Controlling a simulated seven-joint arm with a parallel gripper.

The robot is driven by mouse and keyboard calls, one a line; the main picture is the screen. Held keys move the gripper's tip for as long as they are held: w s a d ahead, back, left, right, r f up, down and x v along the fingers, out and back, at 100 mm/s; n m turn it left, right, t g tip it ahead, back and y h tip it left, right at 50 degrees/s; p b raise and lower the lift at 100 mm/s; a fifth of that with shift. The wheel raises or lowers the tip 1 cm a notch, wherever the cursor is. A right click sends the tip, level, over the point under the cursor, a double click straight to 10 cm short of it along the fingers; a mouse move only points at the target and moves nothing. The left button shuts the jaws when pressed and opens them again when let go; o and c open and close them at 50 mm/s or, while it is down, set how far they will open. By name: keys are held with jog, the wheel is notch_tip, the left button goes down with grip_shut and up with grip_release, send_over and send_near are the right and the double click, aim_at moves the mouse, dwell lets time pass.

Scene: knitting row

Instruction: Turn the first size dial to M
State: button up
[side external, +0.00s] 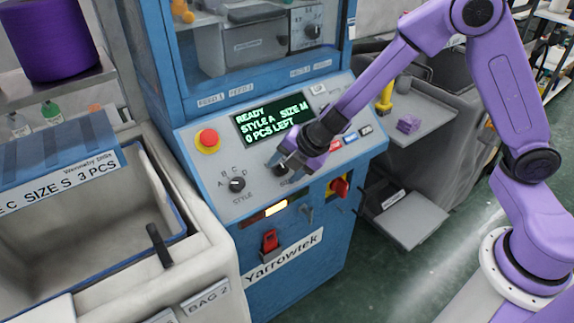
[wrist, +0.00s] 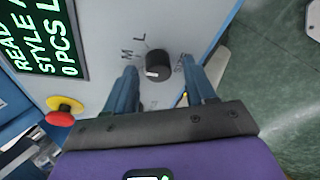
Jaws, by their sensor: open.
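The size dial (wrist: 158,67) is a black knob with a white mark, on the pale control panel (wrist: 107,20). Its mark faces left, roughly toward the M side, in the wrist view; M and L are readable there, S is not. My gripper (wrist: 159,74) is open, with one finger on each side of the dial and visible gaps. In the side view my gripper (side external: 291,171) is at the panel and largely hides the dial. The green display (side external: 274,122) reads READY, STYLE A, SIZE M, 0 PCS LEFT; part of it shows in the wrist view (wrist: 45,40).
The style dial (side external: 237,184) lies left of my gripper. A red stop button (side external: 208,138) is at the panel's upper left. A red rotary switch (side external: 340,186) and a red rocker switch (side external: 270,240) are below. A side tray (side external: 430,115) holds a purple piece.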

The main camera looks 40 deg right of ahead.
jog(key=v, duration=1.7)
jog(key=shift+r, duration=0.15)
jog(key=shift+s, duration=0.1)
jog(key=s+d+f+m+g, duration=0.1)
jog(key=s+d+m+g, duration=0.1)
jog(key=s, duration=0.5)
jog(key=s+d+f+m+g+h, duration=0.1)
jog(key=s+d+m+g, duration=0.1)
jog(key=s+d+m, duration=0.2)
jog(key=s+d+f+m+g+h, duration=0.1)
jog(key=s+d+m, duration=0.3)
jog(key=s, duration=0.7)
jog(key=shift+f+m+g, duration=0.4)
jog(key=shift+f+m, duration=0.2)
jog(key=shift+s, duration=0.1)
